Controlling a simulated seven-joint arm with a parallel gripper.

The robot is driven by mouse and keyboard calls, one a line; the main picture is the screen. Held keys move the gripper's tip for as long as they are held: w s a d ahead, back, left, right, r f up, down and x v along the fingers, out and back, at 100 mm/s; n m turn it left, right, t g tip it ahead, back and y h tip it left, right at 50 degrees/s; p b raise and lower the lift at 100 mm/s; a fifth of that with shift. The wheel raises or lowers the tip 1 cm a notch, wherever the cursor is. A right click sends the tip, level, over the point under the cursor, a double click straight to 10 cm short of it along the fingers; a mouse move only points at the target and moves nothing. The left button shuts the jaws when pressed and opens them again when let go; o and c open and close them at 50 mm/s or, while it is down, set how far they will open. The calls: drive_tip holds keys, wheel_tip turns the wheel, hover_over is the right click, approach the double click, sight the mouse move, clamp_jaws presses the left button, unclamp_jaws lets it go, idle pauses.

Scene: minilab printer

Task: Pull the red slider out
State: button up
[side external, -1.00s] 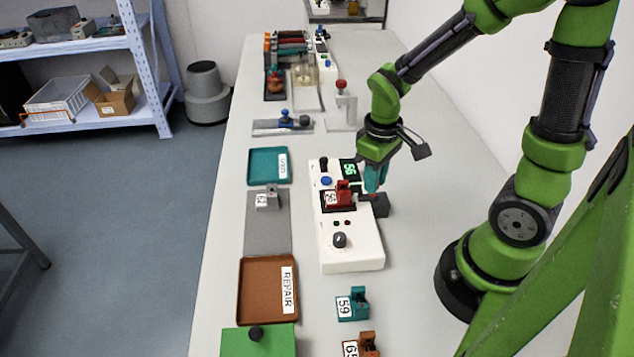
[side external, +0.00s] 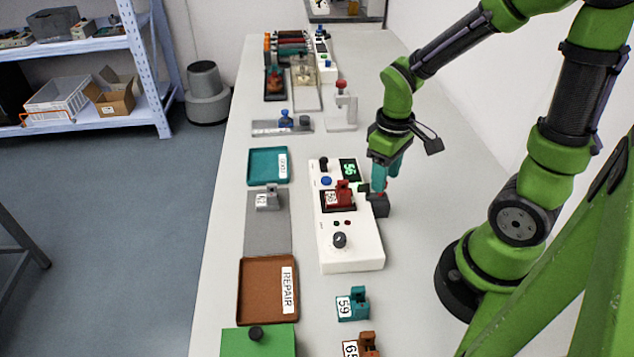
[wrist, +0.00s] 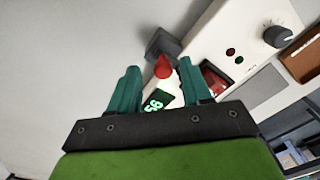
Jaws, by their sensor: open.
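A white machine (side external: 350,250) stands on the table, with a red numbered block (side external: 340,196) seated in its dark recess. A dark grey block (side external: 377,206) sits at the machine's right edge. In the wrist view, a red pointed piece (wrist: 163,67) stands by the dark grey block (wrist: 160,43); I take it as the red slider. My gripper (side external: 384,184) is low over the grey block, with teal fingers. In the wrist view my gripper (wrist: 158,66) is open, and the red piece appears between its fingertips; contact cannot be told.
The machine has a lit green display (side external: 350,170) and a black knob (side external: 340,240). A teal part (side external: 352,304) and an orange part (side external: 362,345) lie in front. A REPAIR tray (side external: 243,290) is at left. The table right of the machine is clear.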

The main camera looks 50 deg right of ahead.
wheel_tip(320, 180, up, 16)
idle(0.3)
drive_tip(key=s+a+m+t+y, duration=0.1)
drive_tip(key=a+m+t+y, duration=0.1)
drive_tip(key=a+m+t, duration=0.2)
drive_tip(key=a+t, duration=0.3)
drive_tip(key=a, duration=0.1)
drive_tip(key=shift+s, duration=0.2)
